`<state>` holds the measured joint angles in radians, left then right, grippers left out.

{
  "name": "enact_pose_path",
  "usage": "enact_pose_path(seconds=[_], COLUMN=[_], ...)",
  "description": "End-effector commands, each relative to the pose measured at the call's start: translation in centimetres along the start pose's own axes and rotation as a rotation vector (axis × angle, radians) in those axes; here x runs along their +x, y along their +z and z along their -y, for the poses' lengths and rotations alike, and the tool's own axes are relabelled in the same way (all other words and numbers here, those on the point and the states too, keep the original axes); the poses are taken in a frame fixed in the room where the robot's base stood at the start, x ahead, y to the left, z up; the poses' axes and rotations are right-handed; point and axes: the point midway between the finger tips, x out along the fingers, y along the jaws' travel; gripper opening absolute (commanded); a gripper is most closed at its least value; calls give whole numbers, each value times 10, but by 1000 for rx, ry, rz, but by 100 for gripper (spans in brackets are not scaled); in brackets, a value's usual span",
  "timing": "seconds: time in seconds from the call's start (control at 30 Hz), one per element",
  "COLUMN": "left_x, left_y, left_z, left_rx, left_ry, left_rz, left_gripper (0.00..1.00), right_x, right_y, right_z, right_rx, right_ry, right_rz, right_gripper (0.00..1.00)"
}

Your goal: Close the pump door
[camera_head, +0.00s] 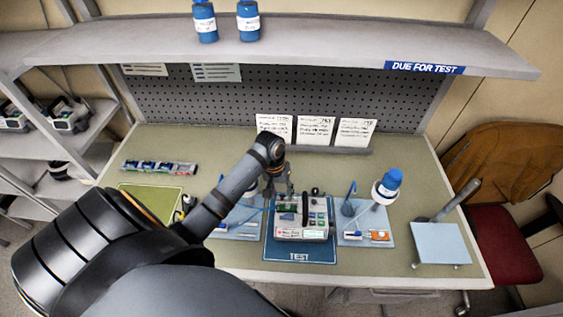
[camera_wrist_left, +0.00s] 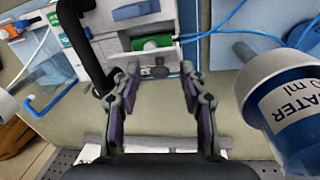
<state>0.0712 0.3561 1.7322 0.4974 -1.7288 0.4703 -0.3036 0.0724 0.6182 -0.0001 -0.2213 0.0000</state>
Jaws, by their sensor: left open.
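The infusion pump (camera_head: 302,229) stands on the blue TEST mat (camera_head: 300,256) at the middle of the bench. In the left wrist view the pump (camera_wrist_left: 190,25) is at the top, with a green cylinder (camera_wrist_left: 152,43) in a pale recess and a blue line beside it. The pump door cannot be told apart clearly from the body. My left gripper (camera_head: 279,188) is at the pump's back left, pointing down. In the wrist view its fingers (camera_wrist_left: 160,84) are spread and empty, just short of the recess. My right gripper is out of view.
A black curved handle (camera_wrist_left: 84,48) stands close beside the left finger in the wrist view. A blue-and-white water bottle (camera_wrist_left: 285,110) is close on the right. Another bottle (camera_head: 388,185) stands right of the pump. A pale-blue-topped stand (camera_head: 440,243) is at the bench's right.

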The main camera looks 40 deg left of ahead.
Motion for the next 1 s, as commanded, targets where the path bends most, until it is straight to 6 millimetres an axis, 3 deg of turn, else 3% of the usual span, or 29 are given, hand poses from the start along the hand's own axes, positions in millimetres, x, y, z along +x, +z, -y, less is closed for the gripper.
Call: enact_pose_path(seconds=[0.07,0.4,0.77,1.0], left_x=[0,0,1,6], left_y=[0,0,4,14], left_z=[0,0,0,-2], left_rx=[0,0,6,27], left_ry=[0,0,-7,-31], left_rz=[0,0,-42,-185], left_gripper=[43,0,0,0], right_x=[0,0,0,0], right_y=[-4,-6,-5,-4], right_z=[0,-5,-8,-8], right_rx=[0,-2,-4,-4], right_ry=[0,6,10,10], right_rz=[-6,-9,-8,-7], right_gripper=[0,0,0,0])
